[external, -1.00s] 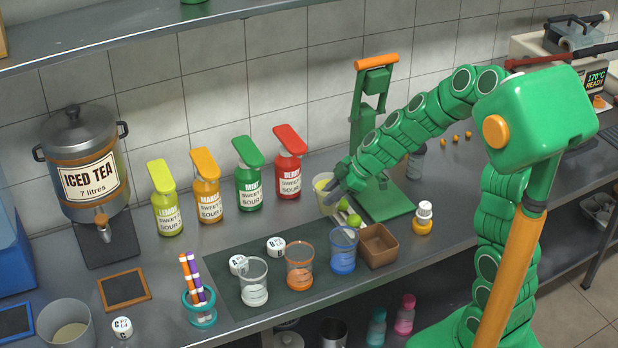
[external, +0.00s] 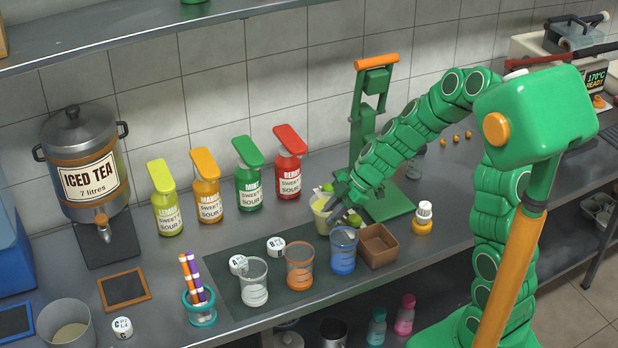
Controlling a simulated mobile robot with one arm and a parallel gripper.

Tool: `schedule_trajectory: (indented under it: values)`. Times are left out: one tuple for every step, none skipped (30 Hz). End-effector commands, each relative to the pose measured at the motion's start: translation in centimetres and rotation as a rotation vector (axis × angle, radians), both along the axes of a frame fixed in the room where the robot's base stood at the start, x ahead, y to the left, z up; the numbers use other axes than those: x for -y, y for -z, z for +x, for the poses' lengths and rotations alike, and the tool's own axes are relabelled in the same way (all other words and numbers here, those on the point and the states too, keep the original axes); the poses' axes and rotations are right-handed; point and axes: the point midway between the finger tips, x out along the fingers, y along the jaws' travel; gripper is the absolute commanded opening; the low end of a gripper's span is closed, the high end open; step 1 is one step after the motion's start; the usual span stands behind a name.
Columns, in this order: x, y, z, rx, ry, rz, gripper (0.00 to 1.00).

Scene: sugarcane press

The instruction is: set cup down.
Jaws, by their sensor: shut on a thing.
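My gripper (external: 335,213) is shut on a pale yellow-green cup (external: 321,216). The cup looks upright and sits at the back right of the dark mat (external: 222,243), behind the blue-banded glass. The gripper fingers cover part of the cup's right side. I cannot tell whether its base touches the counter. The green press (external: 372,130) with an orange handle stands just behind and right of the cup.
Clear (external: 254,284), orange-banded (external: 299,268) and blue-banded (external: 343,252) glasses stand close in front. A brown box (external: 378,247) and a small orange bottle (external: 423,218) are to the right. Pump bottles, such as the red one (external: 290,172), line the back.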

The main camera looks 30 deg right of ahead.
Motion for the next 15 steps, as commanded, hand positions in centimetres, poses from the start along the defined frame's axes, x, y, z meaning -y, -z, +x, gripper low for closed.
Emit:
schedule_trajectory:
  values:
    - [0.0, 0.3, 0.0, -0.001, 0.000, 0.001, 0.00]
    - [0.0, 0.4, 0.0, -0.001, 0.000, 0.001, 0.00]
    - [0.0, 0.5, 0.0, -0.001, 0.000, 0.001, 0.00]
    - [0.0, 0.6, 0.0, -0.001, 0.000, 0.001, 0.00]
    - [0.0, 0.7, 0.0, -0.001, 0.000, 0.001, 0.00]
    - [0.0, 0.9, 0.0, -0.003, 0.000, 0.001, 0.00]
    - [0.0, 1.1, -0.1, -0.003, 0.000, 0.001, 0.00]
    - [0.0, 1.3, -0.1, -0.004, -0.001, 0.001, 0.00]
    - [0.0, 1.7, -0.1, -0.004, -0.001, 0.001, 0.00]
    - [0.0, 2.0, -0.1, -0.005, 0.000, 0.001, 0.00]
    - [0.0, 2.4, -0.1, -0.006, -0.001, 0.000, 0.00]
    - [0.0, 2.8, -0.1, -0.004, -0.001, 0.000, 0.00]
    - [0.0, 3.1, -0.1, -0.004, 0.000, 0.000, 0.00]
    - [0.0, 3.4, -0.1, -0.003, 0.001, 0.000, 0.00]
    - [0.0, 3.7, 0.0, -0.003, 0.000, 0.000, 0.00]
